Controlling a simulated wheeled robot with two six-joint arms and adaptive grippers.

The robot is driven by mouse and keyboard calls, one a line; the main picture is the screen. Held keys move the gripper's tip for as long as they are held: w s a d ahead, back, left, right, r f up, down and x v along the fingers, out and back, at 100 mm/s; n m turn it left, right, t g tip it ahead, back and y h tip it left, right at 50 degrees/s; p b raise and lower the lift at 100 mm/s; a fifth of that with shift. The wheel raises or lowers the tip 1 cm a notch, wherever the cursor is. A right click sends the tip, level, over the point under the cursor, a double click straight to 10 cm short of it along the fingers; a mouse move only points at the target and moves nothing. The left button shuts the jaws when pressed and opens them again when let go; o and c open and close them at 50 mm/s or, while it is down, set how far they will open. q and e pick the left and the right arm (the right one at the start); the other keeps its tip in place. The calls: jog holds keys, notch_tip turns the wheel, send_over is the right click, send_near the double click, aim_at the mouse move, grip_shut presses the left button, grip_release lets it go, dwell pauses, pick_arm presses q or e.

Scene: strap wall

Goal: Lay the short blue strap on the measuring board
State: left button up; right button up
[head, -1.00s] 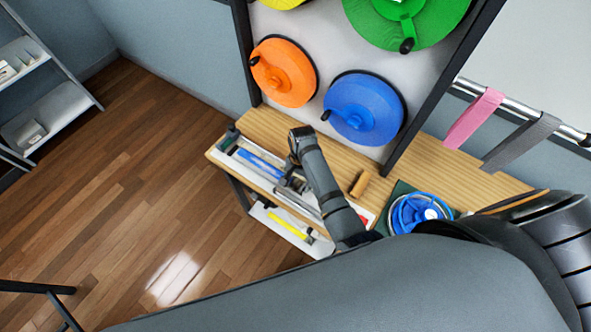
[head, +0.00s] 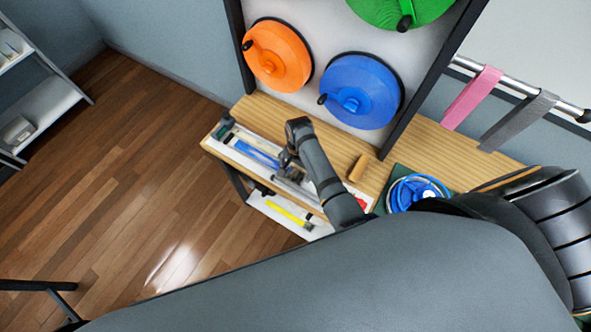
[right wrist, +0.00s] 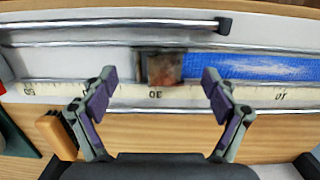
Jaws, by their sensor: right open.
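The measuring board (head: 232,150) is a long white board on the wooden bench, with a number scale along one edge in the right wrist view (right wrist: 60,62). A blue strap (head: 257,154) lies flat along it; it also shows in the right wrist view (right wrist: 250,67), running off to the right. A brownish block (right wrist: 162,68) sits at the strap's near end; I cannot tell what it is. My right gripper (head: 287,161) is over the board. Its open, empty fingers (right wrist: 158,86) stand either side of the block in the picture. My left gripper is not in view.
A blue coil (head: 416,190) lies on a green mat at the bench's right. A tan block (head: 358,168) stands behind the board. Orange (head: 277,55) and blue reels (head: 361,91) hang above. Pink (head: 472,97) and grey straps (head: 518,121) hang on a rail. A yellow piece (head: 288,211) lies below.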

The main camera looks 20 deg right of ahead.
notch_tip(320, 180, up, 12)
jog(key=shift+w+d, duration=0.35)
jog(key=shift+d, duration=0.05)
dwell(0.7)
